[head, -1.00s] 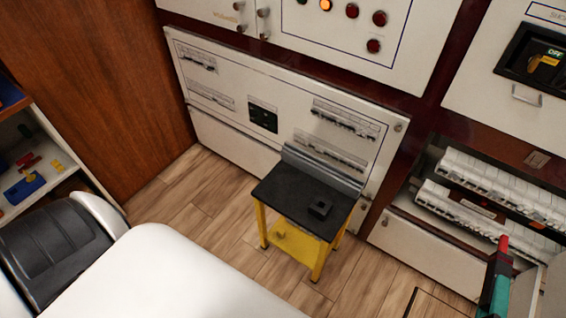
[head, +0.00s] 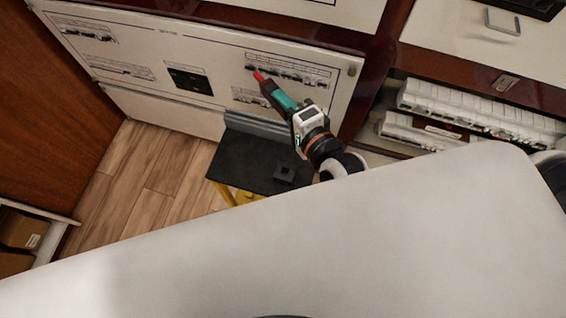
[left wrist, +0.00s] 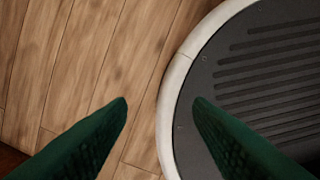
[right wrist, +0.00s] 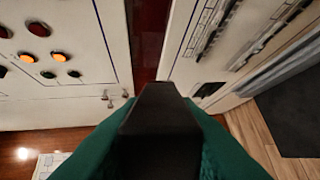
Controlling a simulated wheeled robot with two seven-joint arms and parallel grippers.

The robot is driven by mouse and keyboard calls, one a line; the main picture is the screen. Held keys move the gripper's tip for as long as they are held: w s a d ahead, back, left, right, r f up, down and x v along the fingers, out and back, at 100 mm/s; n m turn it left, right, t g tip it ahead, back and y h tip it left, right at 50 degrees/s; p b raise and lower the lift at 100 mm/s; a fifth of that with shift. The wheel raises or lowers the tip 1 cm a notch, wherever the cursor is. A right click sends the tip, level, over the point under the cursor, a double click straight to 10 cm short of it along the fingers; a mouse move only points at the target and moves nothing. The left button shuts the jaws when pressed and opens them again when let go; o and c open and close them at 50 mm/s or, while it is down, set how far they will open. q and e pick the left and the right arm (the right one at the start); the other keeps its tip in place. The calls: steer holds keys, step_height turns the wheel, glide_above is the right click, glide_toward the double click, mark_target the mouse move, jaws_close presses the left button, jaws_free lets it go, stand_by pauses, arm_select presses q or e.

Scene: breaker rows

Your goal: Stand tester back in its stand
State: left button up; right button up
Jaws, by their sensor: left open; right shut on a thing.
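The tester, black with a red tip (head: 267,87), is held in my right gripper (head: 283,101). It points up and to the left in the head view, in front of the lower white panel. In the right wrist view the tester's black body (right wrist: 162,120) sits between the green fingers, shut on it. The stand, a small black square holder (head: 284,173), rests on the black top of a yellow-legged stool, below the gripper in the picture and apart from the tester. My left gripper (left wrist: 160,102) is open and empty above the floor and my base, outside the head view.
The stool's black top (head: 245,160) has bare room around the stand. White breaker panels (head: 150,75) stand behind it. Rows of breakers (head: 470,110) are in the open bay at right. A wooden wall (head: 40,130) is at left.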

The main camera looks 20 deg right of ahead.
steer(key=a+f+n+g+y+p, duration=0.1)
steer(key=a+f+n+g+p, duration=0.1)
steer(key=a+f+n+g, duration=0.85)
steer(key=s+d+f+n+g+h, duration=0.2)
steer(key=d+f+g+h, duration=0.25)
steer(key=d, duration=0.55)
step_height(320, 180, down, 10)
steer(key=shift+w+d+r, duration=0.2)
steer(key=shift+w+d, duration=0.05)
steer(key=o, duration=1)
steer(key=shift+h, duration=0.25)
arm_select(q)
steer(key=s+r, duration=0.2)
steer(key=s, duration=0.1)
steer(key=shift+s+a, duration=0.15)
steer(key=shift+a, duration=0.05)
